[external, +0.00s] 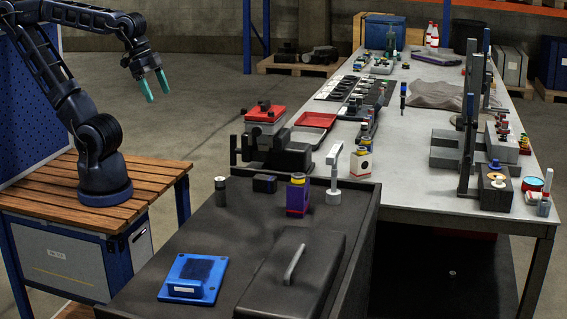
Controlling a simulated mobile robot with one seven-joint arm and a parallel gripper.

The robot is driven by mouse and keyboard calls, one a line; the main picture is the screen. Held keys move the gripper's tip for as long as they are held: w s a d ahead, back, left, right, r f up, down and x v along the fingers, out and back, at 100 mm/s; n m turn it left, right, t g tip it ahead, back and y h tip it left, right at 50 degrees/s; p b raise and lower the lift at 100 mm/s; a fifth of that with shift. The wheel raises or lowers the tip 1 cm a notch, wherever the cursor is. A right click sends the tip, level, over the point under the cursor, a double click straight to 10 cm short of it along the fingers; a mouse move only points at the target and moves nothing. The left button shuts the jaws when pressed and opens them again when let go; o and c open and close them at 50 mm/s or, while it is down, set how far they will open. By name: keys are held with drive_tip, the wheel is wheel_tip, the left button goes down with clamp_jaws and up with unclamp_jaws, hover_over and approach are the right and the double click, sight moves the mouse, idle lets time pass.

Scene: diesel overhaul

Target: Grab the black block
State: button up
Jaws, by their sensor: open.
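A small black block (264,183) lies on the dark top of the front bench, near its back edge. It stands between a dark upright cylinder on its left and a purple box on its right, apart from both. My gripper (156,94) has teal fingertips, which are spread and empty. It hangs in the air at the upper left, well above and to the left of the black block, touching nothing.
The dark cylinder (220,191) and purple box with a yellow top (297,198) flank the block. A white T-shaped stand (333,180) is further right. A blue plate (193,277) and a handled dark lid (292,275) lie in front.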

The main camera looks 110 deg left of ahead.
drive_tip(key=shift+w, duration=0.1)
drive_tip(key=n+g+h, duration=0.5)
drive_tip(key=n, duration=1.3)
hover_over(265, 177)
drive_tip(key=a, duration=0.4)
wheel_tip(265, 177, down, 11)
drive_tip(key=x, duration=0.5)
drive_tip(key=shift+w+d+f, duration=0.1)
drive_tip(key=shift+w+d, duration=0.05)
drive_tip(key=shift+a+x, duration=0.2)
drive_tip(key=shift+x, duration=1.15)
drive_tip(key=shift+a+x, duration=0.2)
drive_tip(key=shift+x, duration=1.15)
drive_tip(key=shift+f+y, duration=0.15)
drive_tip(key=shift+y, duration=0.15)
drive_tip(key=shift+c, duration=0.4)
drive_tip(key=c, duration=1)
